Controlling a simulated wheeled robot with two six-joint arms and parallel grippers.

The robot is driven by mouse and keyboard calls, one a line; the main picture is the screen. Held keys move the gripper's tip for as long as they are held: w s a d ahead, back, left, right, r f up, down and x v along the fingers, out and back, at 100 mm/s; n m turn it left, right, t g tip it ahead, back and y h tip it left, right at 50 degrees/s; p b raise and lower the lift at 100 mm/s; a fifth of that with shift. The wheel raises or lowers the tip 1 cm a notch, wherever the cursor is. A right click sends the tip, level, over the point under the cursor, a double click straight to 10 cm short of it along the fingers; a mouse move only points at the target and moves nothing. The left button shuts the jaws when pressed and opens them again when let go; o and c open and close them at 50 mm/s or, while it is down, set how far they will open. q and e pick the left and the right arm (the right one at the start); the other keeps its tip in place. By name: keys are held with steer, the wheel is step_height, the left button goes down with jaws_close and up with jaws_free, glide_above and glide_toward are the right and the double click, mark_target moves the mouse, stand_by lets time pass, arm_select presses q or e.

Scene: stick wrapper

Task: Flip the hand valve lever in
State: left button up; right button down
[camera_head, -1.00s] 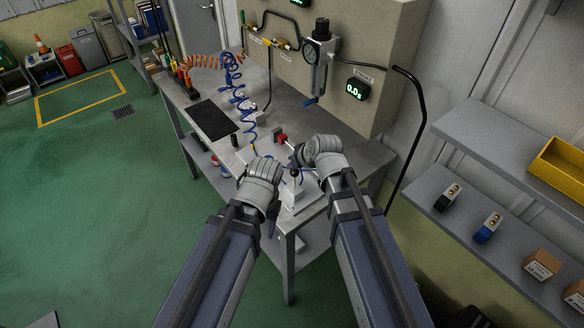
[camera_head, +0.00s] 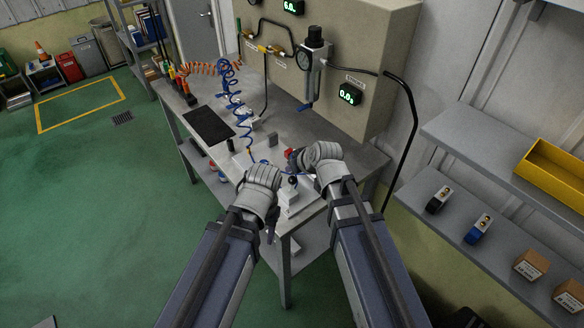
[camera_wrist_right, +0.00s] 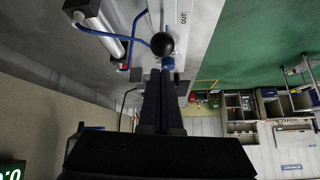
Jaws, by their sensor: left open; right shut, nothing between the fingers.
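The hand valve lever shows a black ball knob (camera_head: 293,181) in the head view, above a white block (camera_head: 289,203) near the table corner, between my two grippers. The knob (camera_wrist_right: 162,44) is also in the right wrist view, just beyond my fingertips. My right gripper (camera_head: 296,157) is shut and empty, just above the knob in the head view. Its dark fingers (camera_wrist_right: 162,72) point at the knob; whether they touch it is unclear. My left gripper (camera_head: 266,200) is open, left of the block; its fingers are mostly hidden by its wrist.
The grey table (camera_head: 345,163) carries a blue coiled hose (camera_head: 236,100), a dark mat (camera_head: 208,123) and a red part (camera_head: 288,152). In the right wrist view a cylinder (camera_wrist_right: 103,22) with blue tubing lies beside the knob. A beige panel (camera_head: 372,50) stands behind.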

steer(key=shift+w, duration=0.1)
steer(key=s+d+r+p, duration=0.2)
steer(key=s+r+p, duration=0.1)
steer(key=r+p, duration=0.5)
steer(key=shift+r+p, duration=0.35)
steer(key=shift+p, duration=0.05)
steer(key=shift+d, duration=0.1)
stand_by(0.3)
steer(key=s+f+g+h+b, duration=0.2)
steer(key=s+f, duration=0.3)
steer(key=s, duration=0.3)
steer(key=s+f+m+g+h+b, duration=0.1)
steer(key=s+f+g+h+b, duration=0.2)
steer(key=s+f+g, duration=0.2)
steer(key=s, duration=0.3)
steer(key=shift+d+f, duration=0.15)
steer(key=shift+d, duration=0.05)
